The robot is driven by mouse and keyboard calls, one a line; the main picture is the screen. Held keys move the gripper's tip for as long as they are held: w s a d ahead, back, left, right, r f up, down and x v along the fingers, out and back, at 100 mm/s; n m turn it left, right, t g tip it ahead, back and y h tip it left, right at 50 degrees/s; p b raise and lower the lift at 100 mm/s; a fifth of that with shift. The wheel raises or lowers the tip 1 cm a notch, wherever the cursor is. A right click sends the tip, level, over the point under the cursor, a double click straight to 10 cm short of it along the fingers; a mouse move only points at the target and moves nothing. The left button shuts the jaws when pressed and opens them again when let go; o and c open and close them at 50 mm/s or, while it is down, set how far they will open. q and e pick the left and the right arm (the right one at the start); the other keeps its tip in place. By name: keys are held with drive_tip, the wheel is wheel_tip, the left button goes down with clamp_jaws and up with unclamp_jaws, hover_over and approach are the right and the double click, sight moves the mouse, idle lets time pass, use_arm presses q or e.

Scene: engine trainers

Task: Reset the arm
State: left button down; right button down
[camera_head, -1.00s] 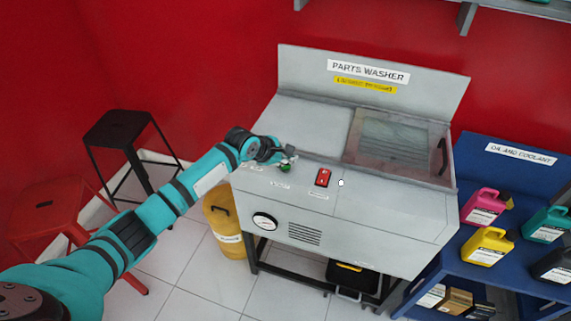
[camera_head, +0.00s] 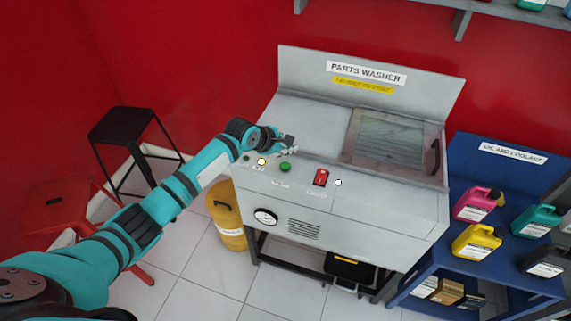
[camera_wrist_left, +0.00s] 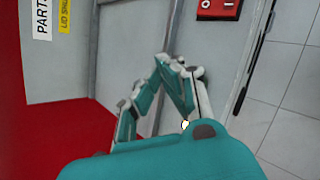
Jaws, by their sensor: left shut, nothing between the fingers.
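My left arm (camera_head: 150,215) reaches in from the left over the grey parts washer (camera_head: 370,232). Its gripper (camera_head: 291,151) is shut and empty, just above the washer top, behind the green button (camera_head: 285,167) and apart from it. In the left wrist view the finger tips of this gripper (camera_wrist_left: 163,62) come together in front of the grey panel. A lit pale-yellow lamp (camera_head: 261,162) is left of the green button. A red switch (camera_head: 321,177) is to its right; it also shows in the wrist view (camera_wrist_left: 218,7). My right gripper is not in view.
The washer's windowed lid (camera_head: 392,139) is shut. A blue shelf (camera_head: 490,268) with several bottles stands at right. A yellow bin (camera_head: 227,218), a black stool (camera_head: 123,126) and a red stool (camera_head: 55,200) are at left. White tiled floor shows between them.

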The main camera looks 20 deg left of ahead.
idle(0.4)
use_arm(q)
drive_tip(key=s+d+f+m+g, duration=0.1)
drive_tip(key=s+d+f+m, duration=0.1)
drive_tip(key=s+m, duration=0.35)
drive_tip(key=s+d+f+m+g, duration=0.1)
drive_tip(key=s+d+f+m, duration=0.15)
drive_tip(key=s, duration=0.65)
drive_tip(key=s+d+f+m+g, duration=0.1)
drive_tip(key=s+d+f+m, duration=0.1)
drive_tip(key=s+m, duration=0.4)
drive_tip(key=s+a+r+m+g+y, duration=0.15)
drive_tip(key=s+a+m, duration=0.3)
drive_tip(key=s, duration=0.65)
drive_tip(key=s+a+r+m+y, duration=0.25)
drive_tip(key=s+m, duration=0.25)
drive_tip(key=s, duration=0.6)
wheel_tip(320, 180, down, 30)
drive_tip(key=s+g+b, duration=0.1)
drive_tip(key=g+b, duration=0.1)
drive_tip(key=b, duration=0.1)
drive_tip(key=s+a+f+b, duration=0.1)
drive_tip(key=s+a+f, duration=0.1)
drive_tip(key=s+f, duration=0.6)
drive_tip(key=s+a+f+b, duration=0.1)
drive_tip(key=s+f, duration=0.7)
drive_tip(key=f, duration=0.2)
drive_tip(key=shift+s+a+m+g, duration=0.35)
